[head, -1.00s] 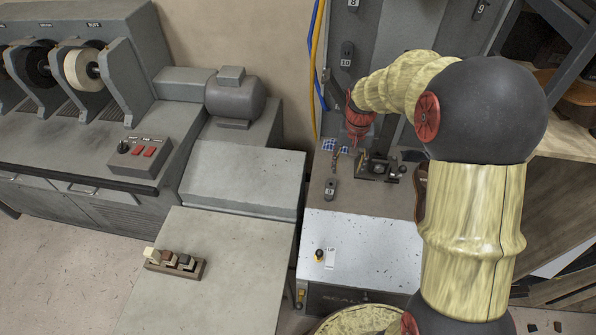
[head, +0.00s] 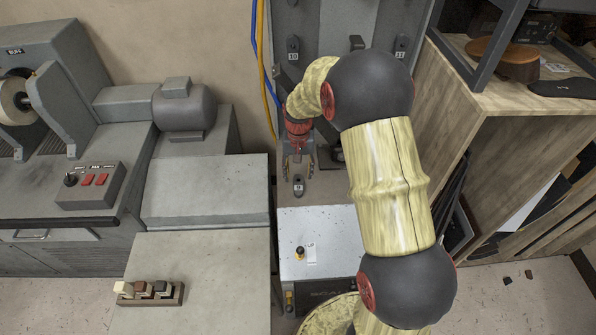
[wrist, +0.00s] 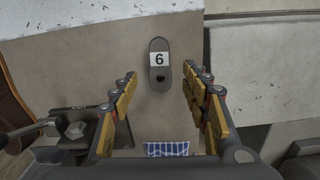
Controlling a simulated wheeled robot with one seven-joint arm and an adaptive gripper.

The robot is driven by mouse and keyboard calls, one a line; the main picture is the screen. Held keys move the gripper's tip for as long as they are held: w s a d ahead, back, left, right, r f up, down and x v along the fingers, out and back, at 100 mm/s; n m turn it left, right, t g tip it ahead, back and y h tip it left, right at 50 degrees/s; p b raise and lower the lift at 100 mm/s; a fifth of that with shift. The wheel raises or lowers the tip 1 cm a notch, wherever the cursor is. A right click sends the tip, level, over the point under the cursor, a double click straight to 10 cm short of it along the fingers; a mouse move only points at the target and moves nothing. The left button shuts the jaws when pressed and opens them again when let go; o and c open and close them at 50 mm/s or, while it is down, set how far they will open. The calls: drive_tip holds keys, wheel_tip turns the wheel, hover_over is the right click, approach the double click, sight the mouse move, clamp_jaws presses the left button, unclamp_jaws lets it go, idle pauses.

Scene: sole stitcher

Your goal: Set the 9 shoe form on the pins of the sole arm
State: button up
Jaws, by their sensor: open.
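The 9 shoe form (head: 298,187) is a small dark flat piece with a white label and a round hole. It lies on the brown-grey surface behind the white panel. In the wrist view the form (wrist: 160,85) sits upright in the picture, its label upside down and reading like a 6. My gripper (head: 298,166) is open above the form; in the wrist view its fingers (wrist: 159,76) stand on either side, apart from it. A dark metal fixture (wrist: 72,128), perhaps the sole arm, is at left there, mostly hidden by my arm in the head view (head: 337,153). No pins can be made out.
A blue checked cloth (wrist: 166,149) lies between my fingers' bases. Forms marked 10 (head: 293,50) and 11 (head: 401,47) hang on the back panel. A grey bench (head: 205,195) is at left, a wooden shelf (head: 480,100) at right. A small knob (head: 300,253) stands on the white panel.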

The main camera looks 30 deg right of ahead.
sight(298, 185)
drive_tip(key=shift+f+b, duration=1.1)
drive_tip(key=shift+f, duration=1.85)
drive_tip(key=c, duration=1.2)
clamp_jaws()
drive_tip(key=shift+r, duration=0.2)
drive_tip(key=shift+r+p, duration=1.65)
drive_tip(key=shift+r, duration=0.25)
drive_tip(key=s+a+r+p, duration=0.2)
drive_tip(key=s+r+p, duration=0.2)
drive_tip(key=r, duration=0.2)
drive_tip(key=shift+s+p, duration=0.3)
drive_tip(key=shift+p, duration=0.1)
